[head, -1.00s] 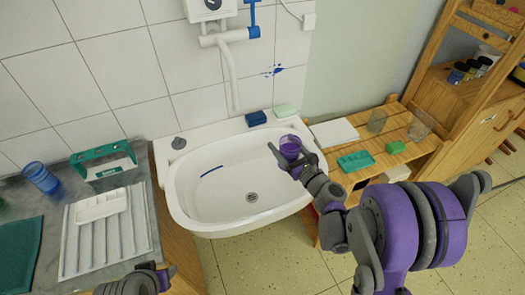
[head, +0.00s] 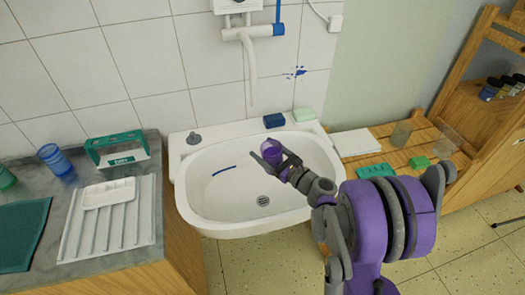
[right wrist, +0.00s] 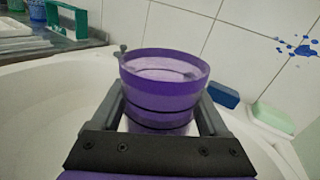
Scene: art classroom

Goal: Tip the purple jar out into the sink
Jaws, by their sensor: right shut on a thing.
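The purple jar (head: 271,149) is held by my right gripper (head: 273,160) over the right half of the white sink (head: 205,211). In the right wrist view the jar (right wrist: 163,97) stands roughly upright between the two fingers, with its open rim up. My right gripper (right wrist: 160,115) is shut on it. Something pale shows inside the rim, but I cannot tell what it is. The drain lies in the basin floor, left of and below the jar in the head view. My left gripper is not in view.
A tap spout (head: 251,85) hangs over the basin's back. A blue block (head: 274,120) and a pale green soap (head: 304,115) sit on the back rim. A ribbed white drainer (head: 108,228) is on the left counter. A wooden rack (head: 393,158) with glasses stands right.

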